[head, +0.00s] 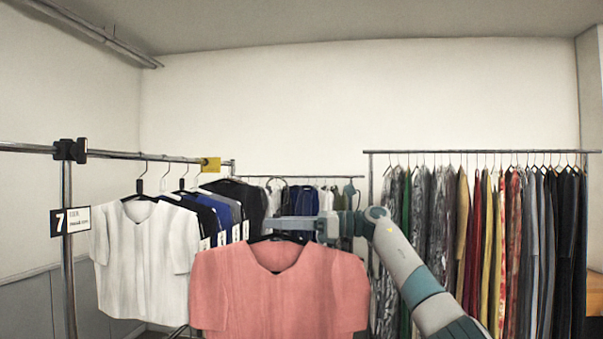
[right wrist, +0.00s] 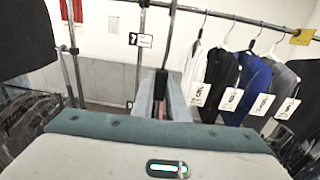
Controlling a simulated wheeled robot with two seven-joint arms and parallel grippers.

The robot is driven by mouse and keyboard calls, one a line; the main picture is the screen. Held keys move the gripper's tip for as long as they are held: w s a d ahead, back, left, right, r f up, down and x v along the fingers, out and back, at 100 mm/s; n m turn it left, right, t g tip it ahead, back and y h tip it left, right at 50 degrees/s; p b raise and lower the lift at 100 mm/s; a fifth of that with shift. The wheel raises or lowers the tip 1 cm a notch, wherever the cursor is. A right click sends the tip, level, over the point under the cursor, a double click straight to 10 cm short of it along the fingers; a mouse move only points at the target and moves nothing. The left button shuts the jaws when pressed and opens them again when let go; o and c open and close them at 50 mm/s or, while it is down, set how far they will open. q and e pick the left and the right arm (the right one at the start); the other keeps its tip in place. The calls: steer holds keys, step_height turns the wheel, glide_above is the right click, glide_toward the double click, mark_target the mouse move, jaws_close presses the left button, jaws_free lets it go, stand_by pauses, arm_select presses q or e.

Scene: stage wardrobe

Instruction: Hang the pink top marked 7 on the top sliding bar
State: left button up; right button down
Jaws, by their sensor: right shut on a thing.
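The pink top (head: 280,292) hangs on a dark hanger at the front centre of the head view. My right gripper (head: 272,225) reaches in from the right and is shut on the hanger's upper part, with the top hanging below it. In the right wrist view the gripper's fingers (right wrist: 160,95) are closed around a dark upright piece; the top itself is mostly hidden there. The metal bar (head: 125,155) runs along the left, behind and left of the pink top, apart from it. A sign marked 7 (head: 58,222) is on its post. My left gripper is not in view.
A white top (head: 145,255) and several dark and blue garments (head: 222,208) hang on the left bar. A black clamp (head: 70,150) and a yellow tag (head: 210,164) are on that bar. A full rack of clothes (head: 480,240) stands at right, another behind. Bare bar shows between clamp and white top.

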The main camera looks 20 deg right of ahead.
steer(key=s+d+r+t+p, duration=0.1)
steer(key=d+r, duration=0.4)
steer(key=r, duration=0.6)
steer(key=shift+s+d+m+h, duration=0.2)
steer(key=shift+d+m+h, duration=0.1)
steer(key=shift+m, duration=0.1)
steer(key=shift+r, duration=0.1)
steer(key=shift+s+a, duration=0.1)
